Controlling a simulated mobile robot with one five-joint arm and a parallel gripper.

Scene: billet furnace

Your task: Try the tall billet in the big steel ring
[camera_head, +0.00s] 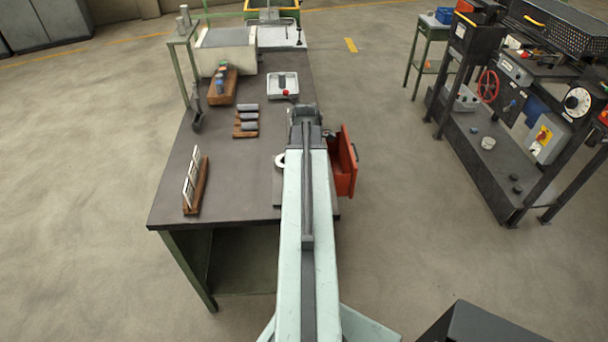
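Several grey cylindrical billets lie on a wooden rack (238,130) in the middle of the bench; one of them is this billet (248,107). Which billet is the tall one I cannot tell. A pale ring (280,160) shows in part at the left edge of my arm, which hides the rest; whether it is the big steel ring is unclear. My gripper (304,112) is at the far end of my arm, over the right side of the bench, right of the billets. Its fingers are too small and covered to tell whether they are open or hold anything.
The dark bench (240,190) has bare room at front left. A wooden stand (197,195) holds white cards. Another wooden block (222,95) carries small bluish pieces. A white tray (283,92) is behind my gripper. A red bin (346,175) hangs at the bench's right edge.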

